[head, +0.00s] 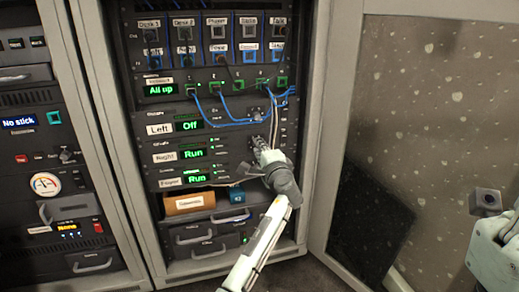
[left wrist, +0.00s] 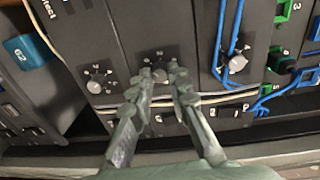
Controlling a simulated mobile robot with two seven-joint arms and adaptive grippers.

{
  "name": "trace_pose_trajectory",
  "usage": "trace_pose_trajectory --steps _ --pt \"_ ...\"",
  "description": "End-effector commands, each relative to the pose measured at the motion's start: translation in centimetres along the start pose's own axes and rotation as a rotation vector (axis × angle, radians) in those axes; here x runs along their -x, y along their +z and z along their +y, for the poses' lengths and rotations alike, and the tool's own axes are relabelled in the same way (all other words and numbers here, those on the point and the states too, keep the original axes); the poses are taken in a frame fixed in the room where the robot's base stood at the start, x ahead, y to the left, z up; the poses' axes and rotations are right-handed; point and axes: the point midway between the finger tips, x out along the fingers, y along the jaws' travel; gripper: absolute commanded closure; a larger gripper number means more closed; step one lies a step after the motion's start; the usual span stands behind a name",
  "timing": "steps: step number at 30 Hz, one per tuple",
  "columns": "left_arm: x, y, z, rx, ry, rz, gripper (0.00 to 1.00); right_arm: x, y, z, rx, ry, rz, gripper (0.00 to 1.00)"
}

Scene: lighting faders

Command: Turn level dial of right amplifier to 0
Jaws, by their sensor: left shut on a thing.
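The right amplifier, labelled Right (head: 165,156), has a green display reading Run (head: 194,152) in the head view. My left gripper (head: 262,148) is at the right part of its panel and hides its dial there. In the left wrist view the level dial (left wrist: 160,73) is a small pale knob with a printed scale, on the middle panel. My left gripper's two fingers (left wrist: 160,84) are closed in on either side of this knob. Its pointer setting cannot be read. Part of my right arm (head: 492,240) shows at the lower right edge; its fingers cannot be made out.
Neighbouring dials sit on the panels to either side, one at left (left wrist: 96,86) and one at right (left wrist: 237,64). Blue cables (head: 235,122) hang above the gripper and pass the right-hand dial. An open cabinet door (head: 318,150) stands to the right.

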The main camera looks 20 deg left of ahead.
Motion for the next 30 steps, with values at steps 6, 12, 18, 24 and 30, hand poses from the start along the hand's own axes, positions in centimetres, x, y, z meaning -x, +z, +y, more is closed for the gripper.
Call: trace_pose_trajectory --steps 6,12,18,24,30 --pt "-0.06 -0.03 -0.16 0.013 -0.002 0.002 1.0 0.02 0.01 0.0 0.0 0.0 0.0 1.0" --pt "-0.06 -0.04 -0.17 0.012 -0.003 0.002 1.0 0.07 0.03 0.04 0.0 0.004 -0.002 1.0" --pt "-0.05 -0.02 -0.15 0.012 -0.002 0.002 0.65 0.1 0.05 0.13 0.0 0.012 -0.001 1.0" --pt "-0.02 -0.02 -0.09 0.011 -0.002 0.001 0.62 0.13 0.1 0.16 -0.001 0.015 -0.002 1.0" --pt "-0.01 -0.01 -0.06 0.01 -0.001 0.001 0.62 0.25 0.14 0.01 -0.002 0.007 -0.007 1.0"
